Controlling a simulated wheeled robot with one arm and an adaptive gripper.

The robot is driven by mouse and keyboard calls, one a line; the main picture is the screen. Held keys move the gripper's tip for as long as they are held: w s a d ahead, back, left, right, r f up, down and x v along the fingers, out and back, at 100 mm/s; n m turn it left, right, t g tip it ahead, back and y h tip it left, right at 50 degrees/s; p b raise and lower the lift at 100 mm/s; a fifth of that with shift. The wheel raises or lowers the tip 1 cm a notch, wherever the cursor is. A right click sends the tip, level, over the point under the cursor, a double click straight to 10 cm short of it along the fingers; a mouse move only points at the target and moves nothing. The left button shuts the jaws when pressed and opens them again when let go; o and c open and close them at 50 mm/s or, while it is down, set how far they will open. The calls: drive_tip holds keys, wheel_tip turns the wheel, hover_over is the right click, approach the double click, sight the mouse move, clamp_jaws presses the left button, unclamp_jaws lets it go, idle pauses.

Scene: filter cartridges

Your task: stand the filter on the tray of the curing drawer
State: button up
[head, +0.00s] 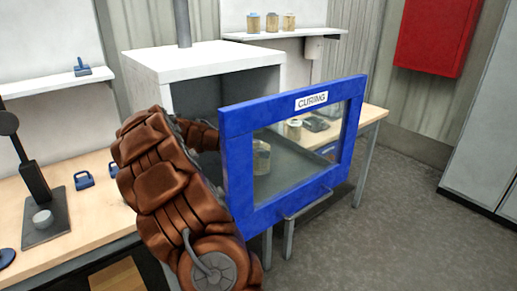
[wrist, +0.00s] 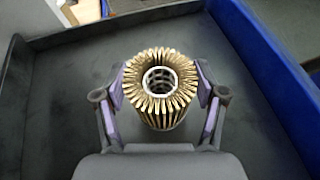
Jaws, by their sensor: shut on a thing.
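The filter (wrist: 160,88) is a pleated tan cartridge with a round open core, seen from above in the wrist view. My gripper (wrist: 163,90) is shut on it, one finger pad on each side. The filter is upright over the dark tray (wrist: 60,100) of the curing drawer; whether its base touches the tray I cannot tell. In the head view the drawer (head: 240,205) is pulled out, with a blue-framed glass front labelled CURING. The filter (head: 261,158) shows through the glass. My arm covers the drawer's left side and my gripper is mostly hidden.
The drawer's blue front (wrist: 265,80) stands close on the right in the wrist view. A white cabinet (head: 200,60) rises behind the drawer. A wooden bench (head: 70,205) holds blue-handled items and a dark stand. Several filters sit on a wall shelf (head: 285,33). The tray around the filter looks clear.

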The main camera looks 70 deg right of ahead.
drive_tip(key=shift+f, duration=0.55)
idle(0.4)
drive_tip(key=o, duration=1.2)
drive_tip(key=shift+w, duration=0.1)
drive_tip(key=v, duration=1.2)
